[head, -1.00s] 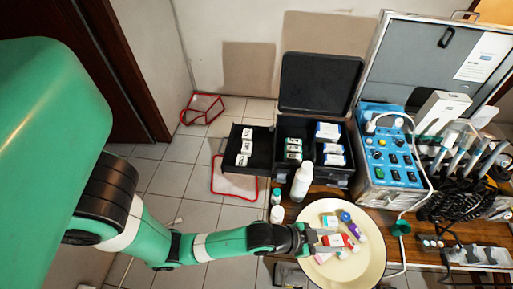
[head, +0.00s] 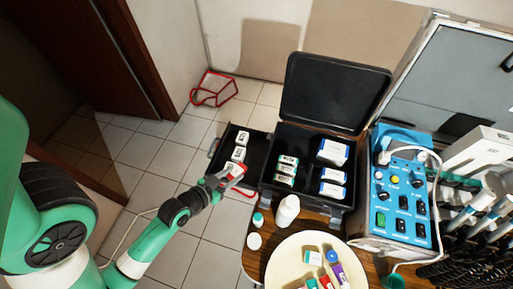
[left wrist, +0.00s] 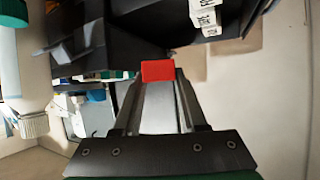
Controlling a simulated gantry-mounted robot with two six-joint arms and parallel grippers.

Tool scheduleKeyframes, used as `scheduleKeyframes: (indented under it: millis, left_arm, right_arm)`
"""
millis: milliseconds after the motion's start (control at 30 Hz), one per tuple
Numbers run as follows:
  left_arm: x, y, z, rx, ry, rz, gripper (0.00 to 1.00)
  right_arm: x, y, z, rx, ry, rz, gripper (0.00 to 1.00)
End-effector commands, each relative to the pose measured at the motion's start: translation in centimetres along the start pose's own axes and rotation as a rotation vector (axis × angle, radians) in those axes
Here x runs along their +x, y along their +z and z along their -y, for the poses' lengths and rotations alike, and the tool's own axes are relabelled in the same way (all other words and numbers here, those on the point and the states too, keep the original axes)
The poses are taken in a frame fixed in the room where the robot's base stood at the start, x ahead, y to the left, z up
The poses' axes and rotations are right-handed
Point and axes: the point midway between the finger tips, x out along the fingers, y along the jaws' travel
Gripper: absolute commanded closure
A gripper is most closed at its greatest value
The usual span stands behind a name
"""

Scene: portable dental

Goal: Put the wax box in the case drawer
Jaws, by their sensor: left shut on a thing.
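My left gripper (head: 224,179) is shut on a small red and white box, the wax box (head: 236,169). In the left wrist view the wax box shows as a red block (left wrist: 157,70) between the fingertips. The black case (head: 309,143) stands with its lid up and its drawer (head: 257,150) pulled out to the left. Several small white boxes (head: 240,145) lie in a row in the drawer; some also show at the top of the left wrist view (left wrist: 206,14). The gripper is at the drawer's near end; whether the wax box touches the drawer is unclear. My right gripper is not in view.
The case body holds green-white boxes (head: 287,170) and blue-white boxes (head: 332,176). A cream plate (head: 285,262) with small items is nearer. A blue control unit (head: 405,180) stands right.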

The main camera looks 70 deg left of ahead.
Motion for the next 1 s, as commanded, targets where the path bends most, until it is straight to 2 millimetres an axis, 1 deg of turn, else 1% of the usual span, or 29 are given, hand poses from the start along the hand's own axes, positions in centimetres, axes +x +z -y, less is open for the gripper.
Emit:
scheduleKeyframes:
  millis: [167, 267, 367, 500, 567, 600, 700, 833, 1000]
  left_arm:
    - [0.0, 0.1, 0.2, -0.004, -0.007, -0.001, 1.00]
    - [1.3, 0.1, 0.3, -0.003, -0.007, -0.003, 1.00]
    - [4.0, 0.0, 0.6, -0.003, -0.007, -0.006, 1.00]
    - [8.5, -0.3, 1.1, -0.003, -0.006, -0.005, 1.00]
    - [10.4, -0.4, 1.3, -0.002, -0.006, -0.005, 1.00]
    - [11.6, 0.5, 1.4, -0.003, -0.006, 0.000, 1.00]
    - [14.1, 1.5, 1.6, -0.003, -0.006, 0.000, 1.00]
    - [15.9, 2.0, 1.7, -0.003, -0.005, 0.000, 1.00]
    - [16.3, 2.0, 1.7, -0.003, -0.005, 0.000, 1.00]
  right_arm:
    - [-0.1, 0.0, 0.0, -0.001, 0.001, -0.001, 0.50]
    - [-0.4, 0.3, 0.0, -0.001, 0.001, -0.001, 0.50]
    - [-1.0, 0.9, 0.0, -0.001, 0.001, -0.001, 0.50]
    - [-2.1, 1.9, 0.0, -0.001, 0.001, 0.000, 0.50]
    - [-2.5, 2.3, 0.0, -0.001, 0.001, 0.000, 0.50]
    - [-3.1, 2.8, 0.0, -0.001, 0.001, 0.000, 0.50]
    - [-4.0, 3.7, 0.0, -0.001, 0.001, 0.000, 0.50]
    - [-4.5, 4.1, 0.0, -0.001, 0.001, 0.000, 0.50]
    - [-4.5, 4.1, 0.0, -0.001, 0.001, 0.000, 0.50]
